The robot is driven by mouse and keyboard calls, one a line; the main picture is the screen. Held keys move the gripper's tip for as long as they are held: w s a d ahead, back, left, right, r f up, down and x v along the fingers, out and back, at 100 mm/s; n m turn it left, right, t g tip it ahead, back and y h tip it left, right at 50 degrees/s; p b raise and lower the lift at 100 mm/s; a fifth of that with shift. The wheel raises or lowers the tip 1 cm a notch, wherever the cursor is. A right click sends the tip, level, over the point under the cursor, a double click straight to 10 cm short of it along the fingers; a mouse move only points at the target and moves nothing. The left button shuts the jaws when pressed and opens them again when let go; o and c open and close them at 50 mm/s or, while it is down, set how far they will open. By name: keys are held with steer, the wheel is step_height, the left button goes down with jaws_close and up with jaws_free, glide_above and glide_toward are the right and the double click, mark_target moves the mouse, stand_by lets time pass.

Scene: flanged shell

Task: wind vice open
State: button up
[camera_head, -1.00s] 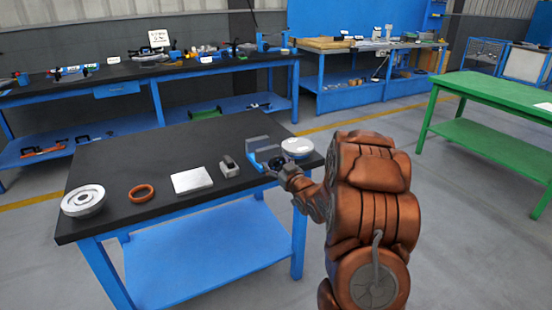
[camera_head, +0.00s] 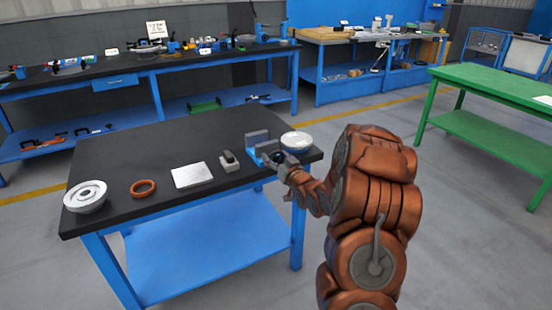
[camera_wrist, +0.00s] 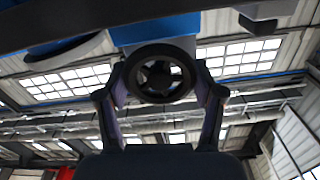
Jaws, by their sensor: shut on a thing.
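The vice (camera_head: 257,137) stands near the right end of the black-topped bench, with grey jaws and a blue body. Its dark round handwheel (camera_wrist: 159,53) fills the middle of the wrist view, with spokes and a hub. My gripper (camera_wrist: 160,80) has one finger on each side of the wheel and is shut on it. In the head view my gripper (camera_head: 282,163) is at the vice's near side and partly hides the wheel. The blue vice body (camera_wrist: 150,30) shows behind the wheel in the wrist view. I cannot tell the width of the jaw gap.
On the bench (camera_head: 115,215) lie a pale flanged shell (camera_head: 86,196), an orange ring (camera_head: 143,188), a light plate (camera_head: 192,175) and a small grey block with a dark top (camera_head: 229,161). A white round dish (camera_head: 297,141) sits close right of the vice.

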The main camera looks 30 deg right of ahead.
mark_target(277, 159)
steer(key=shift+a+f, duration=0.1)
steer(key=o, duration=1.1)
steer(key=shift+o, duration=0.2)
steer(key=s, duration=0.6)
steer(key=shift+s+a, duration=0.25)
steer(key=shift+s, duration=0.5)
